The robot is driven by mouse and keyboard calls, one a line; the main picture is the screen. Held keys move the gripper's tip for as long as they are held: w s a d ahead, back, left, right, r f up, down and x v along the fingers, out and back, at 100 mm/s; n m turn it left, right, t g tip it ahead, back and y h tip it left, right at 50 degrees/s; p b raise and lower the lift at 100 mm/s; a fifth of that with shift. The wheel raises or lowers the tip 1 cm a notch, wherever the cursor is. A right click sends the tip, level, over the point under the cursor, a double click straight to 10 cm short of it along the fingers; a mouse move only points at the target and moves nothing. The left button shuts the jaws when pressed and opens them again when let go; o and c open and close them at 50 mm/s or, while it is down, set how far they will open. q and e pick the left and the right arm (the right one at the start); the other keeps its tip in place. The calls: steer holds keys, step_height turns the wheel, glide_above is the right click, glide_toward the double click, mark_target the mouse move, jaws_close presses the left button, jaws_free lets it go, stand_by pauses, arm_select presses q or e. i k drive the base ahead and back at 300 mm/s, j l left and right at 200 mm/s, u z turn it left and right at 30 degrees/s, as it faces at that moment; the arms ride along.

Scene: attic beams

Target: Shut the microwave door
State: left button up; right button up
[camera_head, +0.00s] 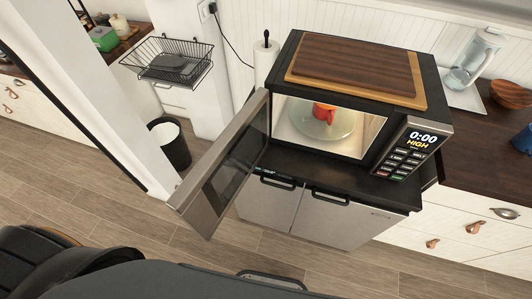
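The microwave (366,110) stands on a counter with a dark top, right of the middle of the head view. Its door (222,168) stands wide open, hinged on the left and swung out toward me. The lit inside shows a glass turntable (328,126) with a red-orange item (323,112) on it. The control panel (409,148) on the right reads 0:00 and HIGH. Neither gripper can be seen; only dark parts of my own body show along the bottom left.
Wooden boards (356,65) lie on top of the microwave. A paper towel roll (265,58) stands behind it. A glass kettle (474,58) is on the right counter. A wire basket (171,60) hangs on the left post above a dark bin (171,146). The floor in front is clear.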

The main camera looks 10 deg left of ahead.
mark_target(195, 201)
steer(key=j+z, duration=0.8)
steer(key=k+j+z, duration=0.1)
steer(key=j+z, duration=0.25)
steer(key=j, duration=0.2)
steer(key=k+j, duration=0.1)
steer(key=j, duration=0.7)
steer(key=k+z, duration=0.05)
